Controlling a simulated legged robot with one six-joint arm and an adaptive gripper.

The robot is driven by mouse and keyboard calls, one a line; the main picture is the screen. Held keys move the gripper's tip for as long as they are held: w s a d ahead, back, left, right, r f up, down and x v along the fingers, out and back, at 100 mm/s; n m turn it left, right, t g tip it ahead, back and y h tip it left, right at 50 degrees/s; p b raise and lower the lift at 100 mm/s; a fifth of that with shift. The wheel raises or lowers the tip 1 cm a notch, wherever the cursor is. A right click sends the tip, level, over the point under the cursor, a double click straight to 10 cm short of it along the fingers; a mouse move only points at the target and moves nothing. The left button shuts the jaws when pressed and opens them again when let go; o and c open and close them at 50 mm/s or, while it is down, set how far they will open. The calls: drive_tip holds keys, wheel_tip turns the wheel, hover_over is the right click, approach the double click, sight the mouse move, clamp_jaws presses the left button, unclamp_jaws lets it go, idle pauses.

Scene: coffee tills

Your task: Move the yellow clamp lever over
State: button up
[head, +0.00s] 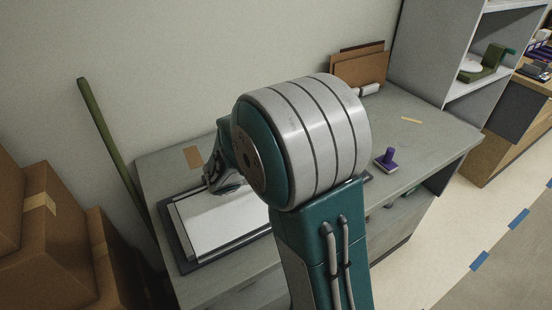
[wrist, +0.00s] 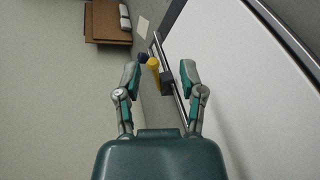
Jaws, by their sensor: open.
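The yellow clamp lever (wrist: 154,66) shows in the wrist view, between and a little beyond my fingertips. It has a dark blue end (wrist: 143,57) and stands by a dark block (wrist: 166,79) on a metal rail along the edge of the white board (wrist: 230,70). My gripper (wrist: 160,72) is open with its fingers to either side of the lever; I cannot tell whether either finger touches it. In the head view the white board (head: 215,232) lies on the grey table (head: 440,140), and my arm hides the lever and most of the gripper.
A purple stamp-like object (head: 387,160) stands on the table right of my arm. Brown boards (head: 360,68) lean at the back wall. Cardboard boxes (head: 50,240) and a green pole (head: 105,135) stand at the left. A shelf (head: 440,50) stands at the right.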

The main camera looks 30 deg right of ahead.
drive_tip(key=w+f+n+t, duration=0.1)
drive_tip(key=w+f+n+h, duration=0.1)
drive_tip(key=w, duration=0.1)
drive_tip(key=w+f+n+t, duration=0.1)
drive_tip(key=w, duration=0.1)
drive_tip(key=shift+w+f+t+h, duration=0.15)
drive_tip(key=shift+f+t+h, duration=0.1)
drive_tip(key=shift+t+h, duration=0.05)
drive_tip(key=shift+x, duration=4.05)
drive_tip(key=shift+a, duration=0.1)
drive_tip(key=c, duration=0.6)
